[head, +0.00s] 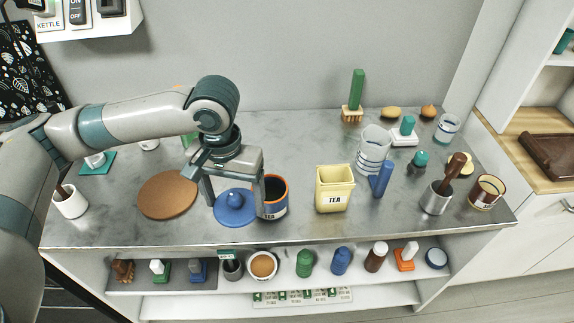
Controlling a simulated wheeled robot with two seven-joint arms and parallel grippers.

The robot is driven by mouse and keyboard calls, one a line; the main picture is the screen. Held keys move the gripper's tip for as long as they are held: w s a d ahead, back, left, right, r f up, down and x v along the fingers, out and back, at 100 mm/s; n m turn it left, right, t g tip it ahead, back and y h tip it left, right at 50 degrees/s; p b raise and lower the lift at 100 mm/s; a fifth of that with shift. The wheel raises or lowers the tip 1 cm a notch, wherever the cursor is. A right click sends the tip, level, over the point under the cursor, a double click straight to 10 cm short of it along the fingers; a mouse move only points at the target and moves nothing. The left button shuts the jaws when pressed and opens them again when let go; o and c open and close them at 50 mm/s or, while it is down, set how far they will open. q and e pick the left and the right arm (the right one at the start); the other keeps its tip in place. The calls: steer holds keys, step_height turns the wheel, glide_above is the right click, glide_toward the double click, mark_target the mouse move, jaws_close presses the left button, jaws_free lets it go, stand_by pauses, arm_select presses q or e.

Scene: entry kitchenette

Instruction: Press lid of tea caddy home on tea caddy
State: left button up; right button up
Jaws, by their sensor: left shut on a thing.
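My left gripper (234,203) is shut on a round blue lid with a knob (235,213), its fingers at opposite sides of the rim. The lid looks about level. Just right of it stands a round dark blue canister with an orange rim and a TEA label (274,209), open at the top; the right finger covers part of its left side. I cannot tell the lid's height above the counter. My right gripper is not in view.
A brown round board (168,195) lies left of the lid on the grey counter (300,226). A blue upright piece (381,180), a glass jar (373,150) and a metal cup with a pestle (436,199) stand right. The shelf below (210,262) holds several small items.

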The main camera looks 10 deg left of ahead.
arm_select(q)
steer(key=shift+d, duration=0.15)
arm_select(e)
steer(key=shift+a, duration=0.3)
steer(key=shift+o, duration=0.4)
